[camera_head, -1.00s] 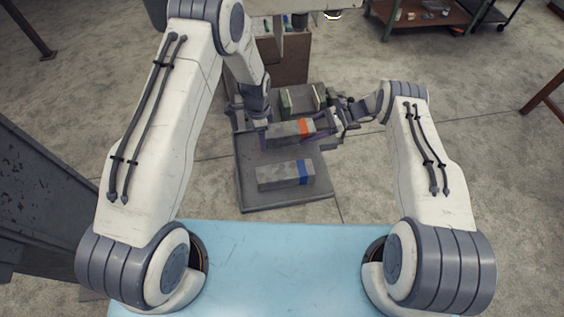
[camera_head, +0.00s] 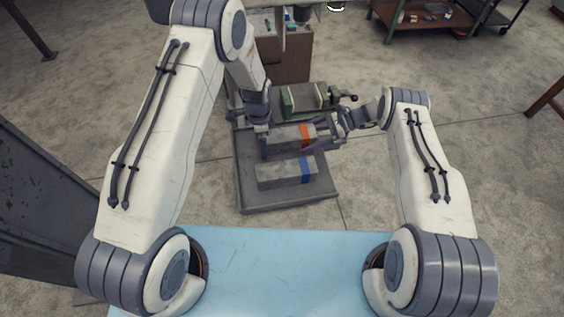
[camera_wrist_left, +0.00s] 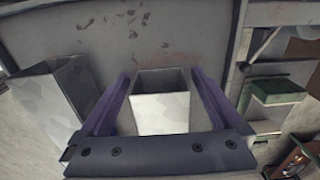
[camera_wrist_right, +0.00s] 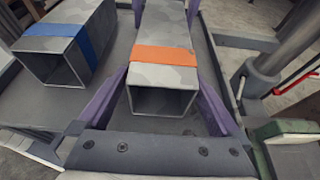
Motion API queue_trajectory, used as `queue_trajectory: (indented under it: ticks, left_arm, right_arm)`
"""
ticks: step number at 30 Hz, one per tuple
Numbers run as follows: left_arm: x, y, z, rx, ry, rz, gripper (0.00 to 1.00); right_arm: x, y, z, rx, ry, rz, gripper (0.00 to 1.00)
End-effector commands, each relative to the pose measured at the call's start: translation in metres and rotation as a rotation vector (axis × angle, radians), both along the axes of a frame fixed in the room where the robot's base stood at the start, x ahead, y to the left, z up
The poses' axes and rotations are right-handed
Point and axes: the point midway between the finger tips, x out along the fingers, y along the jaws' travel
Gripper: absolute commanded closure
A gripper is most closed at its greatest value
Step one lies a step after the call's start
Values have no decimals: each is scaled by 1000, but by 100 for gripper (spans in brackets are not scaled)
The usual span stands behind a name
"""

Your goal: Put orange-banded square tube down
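The orange-banded square tube (camera_head: 285,138), grey and hollow, lies level over the grey tray (camera_head: 290,201), behind the blue-banded tube (camera_head: 280,175). It appears to rest on the tray; its underside is hidden. My left gripper (camera_head: 264,143) is at its left end. My right gripper (camera_head: 318,136) is at its right end, by the orange band. In the left wrist view the tube's open end (camera_wrist_left: 161,110) is between spread purple fingers, with narrow gaps. In the right wrist view the banded end (camera_wrist_right: 163,75) sits between spread fingers likewise.
The blue-banded tube lies close in front, also in the right wrist view (camera_wrist_right: 65,45). A green and grey vice-like fixture (camera_head: 305,98) stands just behind the tray. A brown cabinet (camera_head: 285,60) is farther back. The tray's front strip is clear.

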Motion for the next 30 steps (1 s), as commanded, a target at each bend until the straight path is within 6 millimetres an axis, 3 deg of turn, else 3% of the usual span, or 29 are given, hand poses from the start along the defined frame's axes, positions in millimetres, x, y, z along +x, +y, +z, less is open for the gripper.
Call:
queue_trajectory:
  ticks: [7, 11, 24, 30]
  left_arm:
    - [0, -1, 2, -1, 0, -1, 0]
    - [1, -1, 13, -1, -2, -1, 0]
    - [1, -1, 100, -1, -3, 0, 0]
    - [0, 0, 119, -1, -1, 0, 0]
  right_arm:
    - [0, 1, 1, 1, -1, 0, 0]
    - [0, 1, 2, 1, -1, 0, 0]
    - [0, 1, 1, 2, 0, 0, 0]
    - [1, 1, 2, 2, -1, -1, 0]
